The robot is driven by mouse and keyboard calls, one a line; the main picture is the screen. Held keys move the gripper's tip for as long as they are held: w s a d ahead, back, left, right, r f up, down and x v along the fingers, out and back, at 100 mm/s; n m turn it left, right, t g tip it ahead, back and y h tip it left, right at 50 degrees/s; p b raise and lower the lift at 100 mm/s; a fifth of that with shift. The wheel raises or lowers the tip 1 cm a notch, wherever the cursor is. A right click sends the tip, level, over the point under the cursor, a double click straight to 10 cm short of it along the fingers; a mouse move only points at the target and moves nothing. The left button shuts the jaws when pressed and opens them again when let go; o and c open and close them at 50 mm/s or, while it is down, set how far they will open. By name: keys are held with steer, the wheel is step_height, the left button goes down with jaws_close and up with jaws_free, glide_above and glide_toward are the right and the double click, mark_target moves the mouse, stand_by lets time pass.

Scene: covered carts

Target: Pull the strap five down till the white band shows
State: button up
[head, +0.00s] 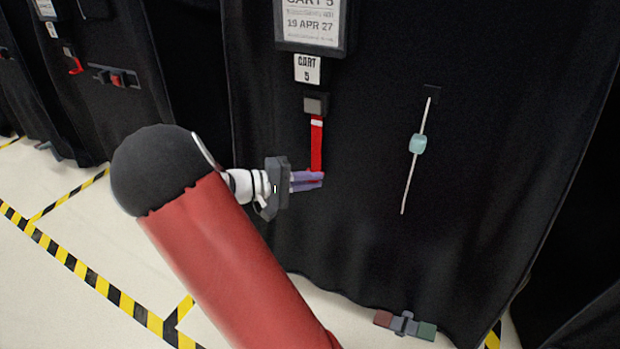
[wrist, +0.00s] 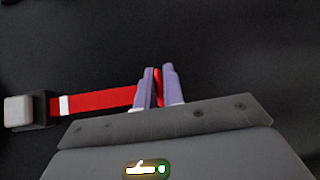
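The red strap (head: 316,146) hangs from a grey-and-black buckle (head: 315,104) under the "CART 5" label (head: 307,69) on the black cover. A white band (head: 317,123) shows on the strap a little below the buckle. In the wrist view the strap (wrist: 100,101) runs from the buckle (wrist: 20,111) at the left to my gripper, and the white band (wrist: 65,105) shows near the buckle. My gripper (head: 322,180) is at the strap's lower end. Its purple fingers (wrist: 159,86) are closed on the strap, with red between them. The part inside the fingers is mostly hidden.
A white cord (head: 408,185) with a pale blue toggle (head: 418,144) hangs to the right. A clip with red and green ends (head: 404,324) sits at the cover's lower edge. Another covered cart (head: 110,120) stands at the left. Yellow-black tape (head: 90,275) marks the floor.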

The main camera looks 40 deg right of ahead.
steer(key=o, duration=0.4)
steer(key=shift+o, duration=0.2)
steer(key=f+v, duration=0.1)
steer(key=v, duration=0.6)
steer(key=shift+a+r+p, duration=0.3)
steer(key=shift+a+r, duration=0.1)
steer(key=shift+r, duration=0.05)
steer(key=shift+w, duration=0.15)
steer(key=s+a+r+n+t+y+p, duration=0.1)
steer(key=s+a+r+t+y+p, duration=0.1)
steer(key=s+a+r+t+y, duration=0.3)
steer(key=s+a+r+n+t+y+p, duration=0.2)
steer(key=s+a+r+t+y, duration=0.3)
steer(key=s+a+y, duration=0.5)
steer(key=s+a+t, duration=0.2)
steer(key=a, duration=0.1)
steer(key=shift+s+a, duration=0.3)
steer(key=shift+a, duration=0.1)
